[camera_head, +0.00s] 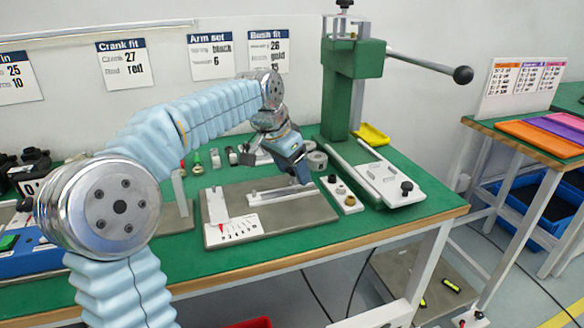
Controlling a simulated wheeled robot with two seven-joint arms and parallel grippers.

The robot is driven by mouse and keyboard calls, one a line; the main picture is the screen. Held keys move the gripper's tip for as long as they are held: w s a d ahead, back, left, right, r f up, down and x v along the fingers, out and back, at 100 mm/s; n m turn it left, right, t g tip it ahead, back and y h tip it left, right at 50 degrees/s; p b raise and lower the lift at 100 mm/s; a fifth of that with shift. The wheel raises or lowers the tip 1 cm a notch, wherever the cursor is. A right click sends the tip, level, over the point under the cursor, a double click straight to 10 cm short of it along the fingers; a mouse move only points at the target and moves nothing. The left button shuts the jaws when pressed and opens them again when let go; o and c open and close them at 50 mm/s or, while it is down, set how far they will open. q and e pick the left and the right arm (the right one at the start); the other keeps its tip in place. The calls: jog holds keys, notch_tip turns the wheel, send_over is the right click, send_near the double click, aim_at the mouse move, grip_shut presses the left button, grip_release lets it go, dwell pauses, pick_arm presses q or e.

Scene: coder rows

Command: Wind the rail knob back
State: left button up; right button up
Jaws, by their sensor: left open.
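My left arm comes in from the left, and my left gripper (302,176) points down over the right end of a grey metal rail (270,196) on a grey baseplate (313,208). The gripper is open. Its fingers cover that end of the rail, so I cannot tell whether a knob is between them or whether they touch it. A black knob (406,187) shows at the front right of a white rail fixture (383,180), to the right of the gripper and apart from it. My right gripper is not in view.
A green press (342,90) with a long ball-ended lever (462,75) stands behind. A small white tray (343,195) with round parts lies just right of the gripper. A printed scale card (233,229) sits on the baseplate's front left. The green table's front strip is clear.

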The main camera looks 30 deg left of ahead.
pick_arm(q)
jog(key=p+v, duration=0.1)
jog(key=v, duration=1.2)
jog(key=shift+s+r, duration=0.2)
jog(key=shift+r, duration=0.2)
jog(key=shift+a, duration=0.1)
